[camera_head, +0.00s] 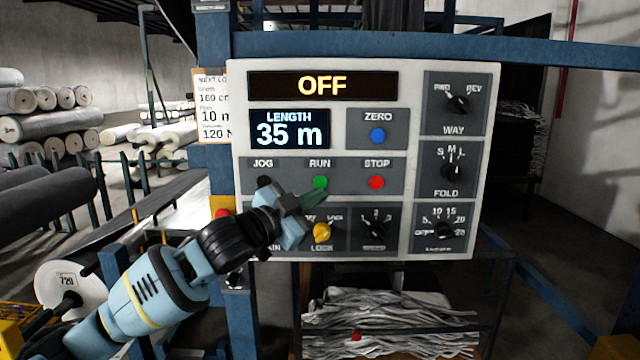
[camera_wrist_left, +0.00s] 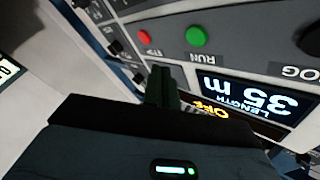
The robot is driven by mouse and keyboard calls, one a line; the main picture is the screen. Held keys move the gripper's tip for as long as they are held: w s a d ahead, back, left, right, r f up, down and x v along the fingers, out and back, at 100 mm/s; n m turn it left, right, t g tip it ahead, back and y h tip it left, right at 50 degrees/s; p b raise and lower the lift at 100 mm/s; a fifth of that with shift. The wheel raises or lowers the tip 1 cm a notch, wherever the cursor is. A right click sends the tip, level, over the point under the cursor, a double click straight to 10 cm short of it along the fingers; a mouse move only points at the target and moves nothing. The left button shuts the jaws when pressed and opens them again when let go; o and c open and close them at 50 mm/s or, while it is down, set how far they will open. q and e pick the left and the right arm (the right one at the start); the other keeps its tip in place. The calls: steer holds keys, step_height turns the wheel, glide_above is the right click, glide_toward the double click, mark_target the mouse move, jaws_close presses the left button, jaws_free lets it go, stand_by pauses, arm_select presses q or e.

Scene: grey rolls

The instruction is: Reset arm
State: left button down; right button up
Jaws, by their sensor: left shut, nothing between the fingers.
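My left arm (camera_head: 160,285) reaches in from the lower left. I cannot tell whether the tips touch the panel. In the left wrist view the closed fingers (camera_wrist_left: 161,82) point toward the panel; the green button (camera_wrist_left: 196,37) and red STOP button (camera_wrist_left: 144,37) are beyond them. The panel displays read OFF (camera_head: 322,86) and 35 m (camera_head: 289,134). My right gripper is not in view.
The panel also carries a blue ZERO button (camera_head: 377,135), a black JOG button (camera_head: 264,182), a yellow LOCK knob (camera_head: 322,232) and several black knobs. A blue frame post (camera_head: 214,60) stands at its left. Grey rolls (camera_head: 50,125) lie at the left. Folded cloth (camera_head: 400,315) lies below.

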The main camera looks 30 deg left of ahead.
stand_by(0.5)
arm_select(q)
steer(key=s+d+f+n+g, duration=0.1)
steer(key=s+d+f+g, duration=0.15)
steer(key=f, duration=0.85)
steer(key=s+d+f+n+g+y, duration=0.1)
steer(key=s+d+f+n, duration=0.15)
steer(key=f, duration=0.95)
steer(key=s+d+f+n+g, duration=0.1)
steer(key=s+d+f, duration=0.2)
steer(key=f, duration=0.8)
steer(key=s+d+f+n+g+y, duration=0.1)
steer(key=s+d+f+g, duration=0.1)
steer(key=s+f, duration=0.8)
steer(key=s+d+f+n+g+y, duration=0.1)
steer(key=s+d+f+n+g, duration=0.1)
steer(key=s+f, duration=0.9)
steer(key=s+d+g, duration=0.1)
steer(key=s+d, duration=0.1)
steer(key=s, duration=0.2)
steer(key=shift+s, duration=0.2)
steer(key=shift+n, duration=0.35)
